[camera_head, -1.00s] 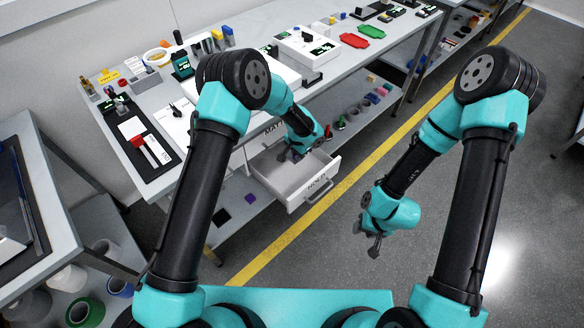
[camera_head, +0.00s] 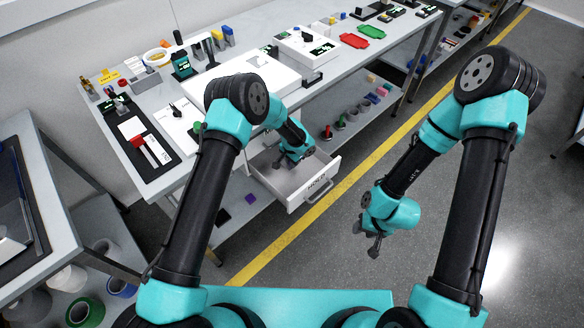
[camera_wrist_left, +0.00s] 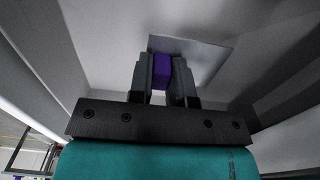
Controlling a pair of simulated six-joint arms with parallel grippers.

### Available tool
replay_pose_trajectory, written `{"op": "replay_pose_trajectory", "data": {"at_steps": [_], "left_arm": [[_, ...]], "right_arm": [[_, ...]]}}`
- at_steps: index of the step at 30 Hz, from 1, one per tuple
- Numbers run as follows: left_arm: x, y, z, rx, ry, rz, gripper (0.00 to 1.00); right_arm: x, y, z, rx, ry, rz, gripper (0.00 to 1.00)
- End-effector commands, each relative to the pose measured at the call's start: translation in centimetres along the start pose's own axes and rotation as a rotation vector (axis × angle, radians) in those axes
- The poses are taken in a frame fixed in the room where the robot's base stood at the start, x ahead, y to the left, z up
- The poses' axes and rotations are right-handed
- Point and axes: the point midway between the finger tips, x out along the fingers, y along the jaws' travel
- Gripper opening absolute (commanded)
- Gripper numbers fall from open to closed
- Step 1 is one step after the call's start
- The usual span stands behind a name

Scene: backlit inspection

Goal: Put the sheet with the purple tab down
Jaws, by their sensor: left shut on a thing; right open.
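My left gripper (camera_head: 284,162) reaches down into the open white drawer (camera_head: 322,184) under the bench. In the left wrist view, my left gripper (camera_wrist_left: 164,75) is shut on the purple tab (camera_wrist_left: 162,71). The sheet (camera_wrist_left: 205,54) shows as a pale grey flat piece beyond the fingertips, inside the drawer. I cannot tell whether it touches the drawer floor. The sheet is too hidden to make out in the head view. My right gripper (camera_head: 369,240) is open and empty above the floor, right of the drawer.
The drawer walls stand close around my left gripper. The bench top (camera_head: 230,57) above carries boxes, a black tray and red (camera_head: 355,40) and green (camera_head: 371,32) pieces. A lower shelf (camera_head: 262,205) lies under the drawer. The floor around my right gripper is clear.

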Motion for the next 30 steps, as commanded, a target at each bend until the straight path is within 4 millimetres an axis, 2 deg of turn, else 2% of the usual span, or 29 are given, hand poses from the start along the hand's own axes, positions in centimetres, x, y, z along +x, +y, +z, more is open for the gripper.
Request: {"op": "replay_pose_trajectory", "data": {"at_steps": [9,23,24,30], "left_arm": [[4.0,0.1,0.1,0.0,-0.002,0.001,0.0],[4.6,0.0,0.1,0.0,-0.001,0.001,0.0],[4.6,0.0,0.0,0.0,0.0,0.0,0.2],[4.6,0.0,0.0,0.0,-0.001,0.001,0.39]], "right_arm": [[0.0,0.0,0.0,0.0,0.0,0.0,0.43],[0.0,0.0,0.0,0.0,0.0,0.0,0.43],[0.0,0.0,0.0,0.0,0.0,0.0,0.43],[0.0,0.0,0.0,0.0,0.0,0.0,0.43]]}}
